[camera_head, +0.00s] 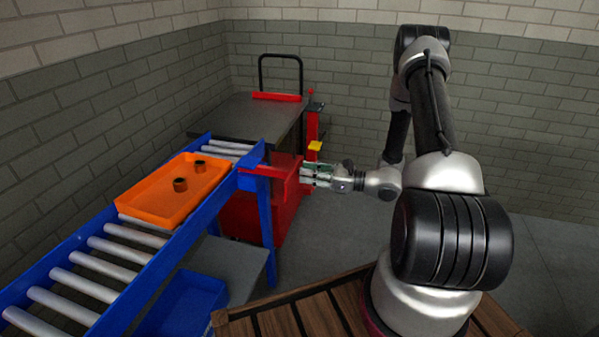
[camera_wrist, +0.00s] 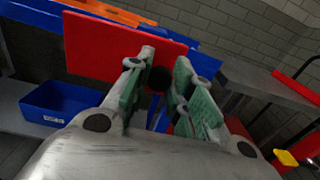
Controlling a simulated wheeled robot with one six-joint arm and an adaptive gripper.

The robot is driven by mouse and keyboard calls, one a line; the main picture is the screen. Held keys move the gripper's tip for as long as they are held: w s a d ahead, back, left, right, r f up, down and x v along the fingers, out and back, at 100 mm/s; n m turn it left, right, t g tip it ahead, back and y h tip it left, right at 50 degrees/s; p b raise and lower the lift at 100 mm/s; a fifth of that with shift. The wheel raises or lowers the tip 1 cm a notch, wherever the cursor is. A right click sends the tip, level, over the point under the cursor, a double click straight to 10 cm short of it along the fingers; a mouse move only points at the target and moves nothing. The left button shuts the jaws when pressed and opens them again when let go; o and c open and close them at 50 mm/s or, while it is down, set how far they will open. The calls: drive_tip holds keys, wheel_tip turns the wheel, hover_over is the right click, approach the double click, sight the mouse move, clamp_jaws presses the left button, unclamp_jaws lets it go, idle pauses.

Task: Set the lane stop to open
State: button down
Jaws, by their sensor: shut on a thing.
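The lane stop is a flat red plate (camera_head: 265,171) at the side of the blue roller conveyor, near its far end. The red plate (camera_wrist: 112,45) fills the upper middle of the wrist view, with a round dark knob (camera_wrist: 160,78) in front of it. My gripper (camera_head: 306,174) reaches in from the right, beside the plate. In the wrist view, my gripper (camera_wrist: 160,72) has its green-padded fingers on both sides of the knob and is shut on it. The fingers partly hide the plate's lower edge.
An orange tray (camera_head: 150,213) with two small dark round parts sits on the rollers. A red cart (camera_head: 287,207) with a grey top stands behind. A red post carries a yellow piece (camera_head: 315,145). A blue bin (camera_head: 187,300) lies below the conveyor. Open floor lies right of the cart.

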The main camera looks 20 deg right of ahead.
drive_tip(key=c, duration=1.3)
unclamp_jaws()
drive_tip(key=shift+o, duration=0.2)
drive_tip(key=shift+d, duration=0.1)
drive_tip(key=v, duration=1.1)
drive_tip(key=shift+s+d, duration=0.25)
drive_tip(key=shift+d, duration=0.05)
